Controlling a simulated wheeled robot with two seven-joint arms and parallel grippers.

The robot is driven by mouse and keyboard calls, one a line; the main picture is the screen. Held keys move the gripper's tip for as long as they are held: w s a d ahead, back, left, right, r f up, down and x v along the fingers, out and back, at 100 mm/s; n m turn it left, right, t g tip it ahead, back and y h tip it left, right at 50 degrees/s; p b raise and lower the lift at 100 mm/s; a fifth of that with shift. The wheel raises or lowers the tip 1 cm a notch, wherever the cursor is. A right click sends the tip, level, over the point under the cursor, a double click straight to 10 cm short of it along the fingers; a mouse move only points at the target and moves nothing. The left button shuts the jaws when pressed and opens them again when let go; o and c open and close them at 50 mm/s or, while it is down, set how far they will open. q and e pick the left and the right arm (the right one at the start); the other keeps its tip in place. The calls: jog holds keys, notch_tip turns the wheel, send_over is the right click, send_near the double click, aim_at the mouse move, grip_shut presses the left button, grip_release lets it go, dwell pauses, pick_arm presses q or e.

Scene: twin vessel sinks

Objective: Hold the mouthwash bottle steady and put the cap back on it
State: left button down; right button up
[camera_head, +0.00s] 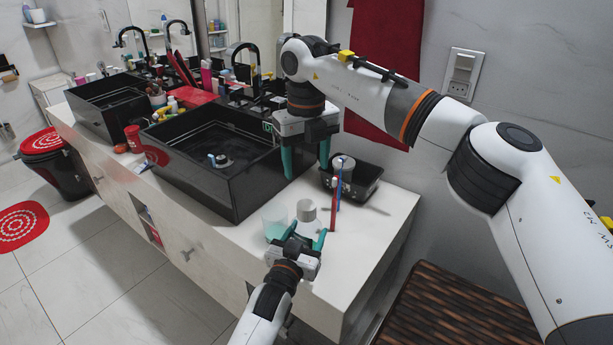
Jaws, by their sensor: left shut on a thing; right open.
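My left gripper (305,236), at the front of the white counter, has its teal fingers on either side of a small grey-topped container (306,210). I take this as the mouthwash bottle; it stands upright, and its lower part is partly hidden by the fingers. My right gripper (305,165) points down above the counter, behind the bottle and beside the sink. Its teal fingers are wide apart with nothing seen between them. I cannot make out the loose cap for certain.
Behind is a black tray (364,184) with a grey cylinder (344,164). The black sink (220,190) is at left. The counter's right end is clear.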

dwell(0.3)
pick_arm(q)
jog(key=shift+c, duration=1.5)
grip_release()
jog(key=v, duration=1.2)
